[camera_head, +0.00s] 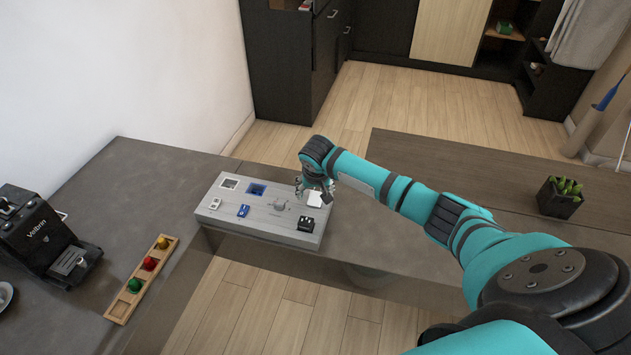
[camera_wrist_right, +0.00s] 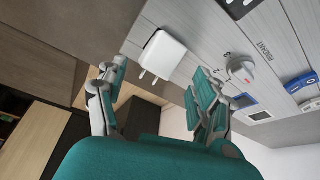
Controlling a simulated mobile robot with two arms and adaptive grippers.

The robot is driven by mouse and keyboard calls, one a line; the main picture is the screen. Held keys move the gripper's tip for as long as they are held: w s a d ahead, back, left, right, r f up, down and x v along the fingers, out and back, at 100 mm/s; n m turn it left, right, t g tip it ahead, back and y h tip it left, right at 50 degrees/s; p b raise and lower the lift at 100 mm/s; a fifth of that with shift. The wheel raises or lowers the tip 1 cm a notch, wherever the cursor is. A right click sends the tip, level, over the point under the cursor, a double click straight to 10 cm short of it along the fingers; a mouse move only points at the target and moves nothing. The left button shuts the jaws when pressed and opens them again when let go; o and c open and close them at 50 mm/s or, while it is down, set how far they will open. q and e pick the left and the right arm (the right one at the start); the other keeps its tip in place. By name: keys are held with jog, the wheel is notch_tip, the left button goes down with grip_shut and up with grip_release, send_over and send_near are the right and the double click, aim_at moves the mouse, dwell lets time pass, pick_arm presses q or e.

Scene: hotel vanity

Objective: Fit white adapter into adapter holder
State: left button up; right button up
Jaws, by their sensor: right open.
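The white adapter (camera_head: 315,198) is at the right part of the grey adapter holder board (camera_head: 262,228), just below my right gripper (camera_head: 316,186). In the right wrist view the white adapter (camera_wrist_right: 166,52) shows its prongs and sits just beyond the open fingertips (camera_wrist_right: 160,82), roughly between them. The fingers look apart from it. I cannot tell whether it lies flat on the board (camera_wrist_right: 205,30). The board has a white-framed square (camera_head: 230,184) and a blue square recess (camera_head: 257,190) at the back. My left gripper is not in view.
The board also carries a grey round piece (camera_head: 281,204), a blue piece (camera_head: 243,211), a small white piece (camera_head: 214,204) and a black piece (camera_head: 306,224). A coffee machine (camera_head: 36,232) and wooden tray (camera_head: 122,304) stand left. A plant pot (camera_head: 558,199) stands right.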

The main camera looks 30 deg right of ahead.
jog(key=v, duration=1.1)
jog(key=s+a+f+n+y, duration=0.2)
jog(key=s+a+f+n, duration=0.3)
jog(key=s+a+f, duration=0.6)
jog(key=s+a+r+n, duration=0.1)
jog(key=s+a+n, duration=0.1)
jog(key=s, duration=0.8)
jog(key=s+a+r+n, duration=0.1)
jog(key=s+a, duration=0.1)
jog(key=s, duration=0.8)
notch_tip(320, 180, down, 28)
jog(key=s+g, duration=0.2)
jog(key=s+d+f, duration=0.3)
jog(key=s+f, duration=1.1)
jog(key=s, duration=0.1)
jog(key=shift+s+g, duration=0.4)
